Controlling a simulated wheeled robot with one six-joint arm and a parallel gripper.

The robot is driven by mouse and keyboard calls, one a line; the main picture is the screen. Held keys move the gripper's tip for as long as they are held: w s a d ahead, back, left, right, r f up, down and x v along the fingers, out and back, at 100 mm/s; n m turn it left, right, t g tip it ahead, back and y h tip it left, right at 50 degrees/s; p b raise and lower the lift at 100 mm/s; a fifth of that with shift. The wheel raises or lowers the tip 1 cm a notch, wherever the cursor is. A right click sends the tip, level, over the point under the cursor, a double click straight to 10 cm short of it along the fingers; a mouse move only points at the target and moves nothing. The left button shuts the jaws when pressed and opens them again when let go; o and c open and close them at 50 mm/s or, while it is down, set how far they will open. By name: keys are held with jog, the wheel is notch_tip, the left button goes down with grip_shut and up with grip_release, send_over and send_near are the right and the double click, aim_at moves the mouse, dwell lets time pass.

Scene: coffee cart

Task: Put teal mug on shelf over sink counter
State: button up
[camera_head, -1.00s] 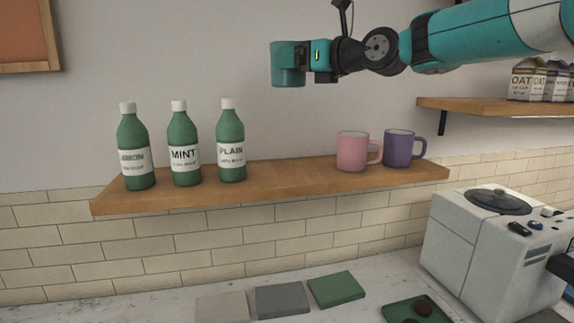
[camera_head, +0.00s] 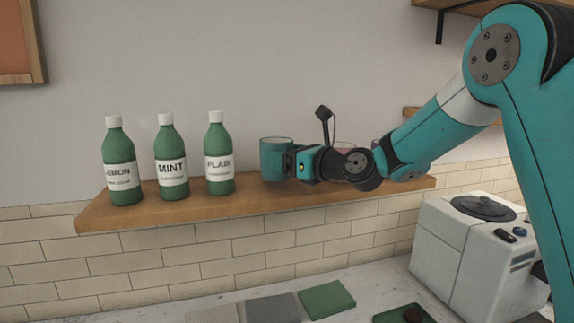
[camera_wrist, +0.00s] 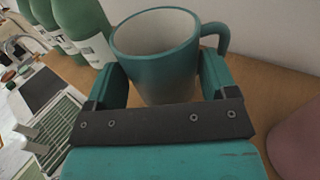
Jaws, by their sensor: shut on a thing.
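The teal mug (camera_head: 275,155) is upright at the wooden shelf (camera_head: 130,212), between the green bottles and the pink mug. In the wrist view the mug (camera_wrist: 160,45) sits between my gripper's fingers (camera_wrist: 160,82), which are shut on its sides, with its handle at the far right. In the head view my gripper (camera_head: 288,163) reaches it from the right. The mug's base is at about board level; I cannot tell whether it touches the wood.
Several things share the shelf: a lemon bottle (camera_head: 123,165), a mint bottle (camera_head: 171,160), a plain bottle (camera_head: 219,160) close left of the mug, and a pink mug (camera_wrist: 298,140) close right. The purple mug is mostly hidden behind my arm. A white machine (camera_head: 460,250) stands below right.

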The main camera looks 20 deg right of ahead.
jog(key=shift+f, duration=1)
